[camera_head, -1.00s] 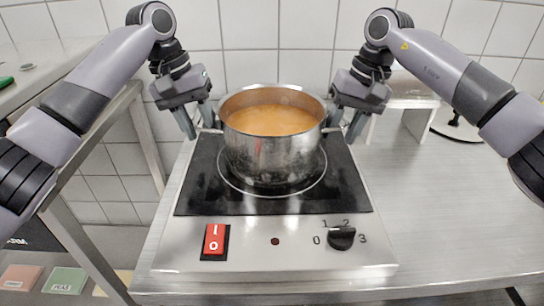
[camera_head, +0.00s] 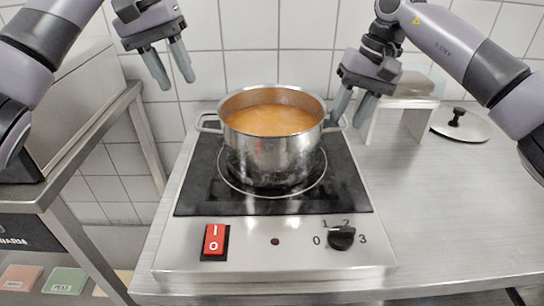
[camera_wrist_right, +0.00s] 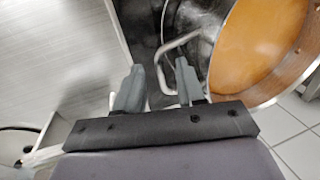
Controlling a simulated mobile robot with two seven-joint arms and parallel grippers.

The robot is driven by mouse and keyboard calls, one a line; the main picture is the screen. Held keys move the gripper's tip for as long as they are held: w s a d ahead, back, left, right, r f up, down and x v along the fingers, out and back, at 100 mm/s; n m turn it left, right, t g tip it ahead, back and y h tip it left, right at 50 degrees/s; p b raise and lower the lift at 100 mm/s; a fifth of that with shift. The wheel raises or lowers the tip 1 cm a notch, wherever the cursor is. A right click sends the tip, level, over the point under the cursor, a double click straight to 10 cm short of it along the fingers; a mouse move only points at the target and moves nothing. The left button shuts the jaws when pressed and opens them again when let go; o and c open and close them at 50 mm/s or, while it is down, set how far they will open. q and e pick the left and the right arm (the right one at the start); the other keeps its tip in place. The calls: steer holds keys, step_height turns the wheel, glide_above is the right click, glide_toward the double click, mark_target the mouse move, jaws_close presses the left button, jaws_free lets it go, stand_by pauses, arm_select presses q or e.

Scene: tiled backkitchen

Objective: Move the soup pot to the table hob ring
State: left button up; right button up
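The steel soup pot (camera_head: 272,155), full of orange soup, stands upright on the hob ring (camera_head: 228,185) of the table hob (camera_head: 190,245). A loop handle sticks out on each side. My left gripper (camera_head: 172,84) is open and empty, up and to the left of the pot, clear of it. My right gripper (camera_head: 352,122) is open beside the pot's right handle (camera_head: 338,125). In the right wrist view its two fingers (camera_wrist_right: 160,88) are apart, with the handle (camera_wrist_right: 175,47) just beyond the fingertips and the pot's soup (camera_wrist_right: 255,45) at the upper right.
The hob has a red switch (camera_head: 214,240) and a black knob (camera_head: 341,238). A pot lid (camera_head: 459,124) lies on the steel table at the right, near a small metal stand (camera_head: 405,103). The table's right side (camera_head: 450,200) is clear. A steel counter edge (camera_head: 90,135) is at the left.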

steer(key=v, duration=0.8)
